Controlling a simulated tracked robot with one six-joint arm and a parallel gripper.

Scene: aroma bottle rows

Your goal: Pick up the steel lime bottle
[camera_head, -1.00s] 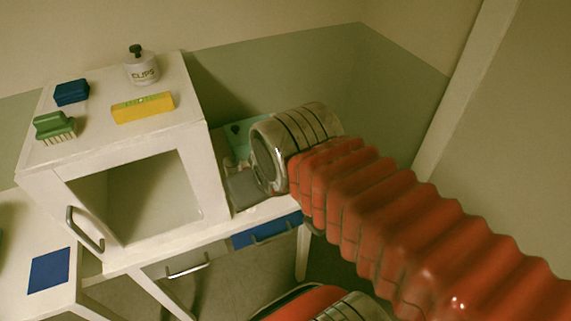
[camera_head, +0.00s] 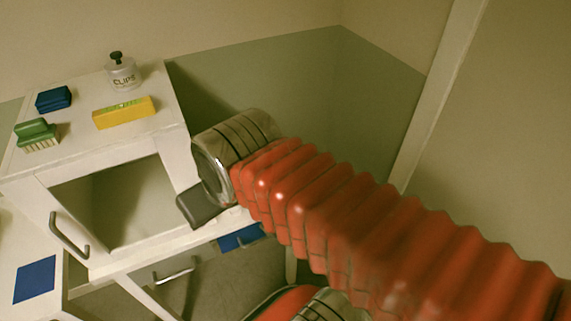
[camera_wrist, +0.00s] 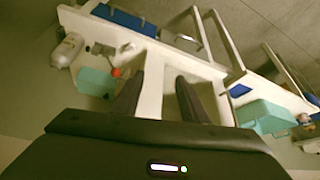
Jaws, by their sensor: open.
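I cannot make out a bottle that is clearly the steel lime one. A pale, rounded bottle-like object (camera_wrist: 68,50) lies at the left of the wrist view; its label cannot be read. My gripper (camera_wrist: 159,75) shows in the wrist view with its two dark fingers apart and nothing between them. In the head view the dark end of my gripper (camera_head: 200,208) is in front of the right side of the white cabinet, and my arm hides what lies behind it.
On the white cabinet (camera_head: 95,150) are a jar marked CLIPS (camera_head: 122,74), a yellow box (camera_head: 124,112), a blue block (camera_head: 54,99) and a green brush (camera_head: 37,134). The wrist view shows a small red ball (camera_wrist: 115,72) and teal boxes (camera_wrist: 265,116) at the left and right.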

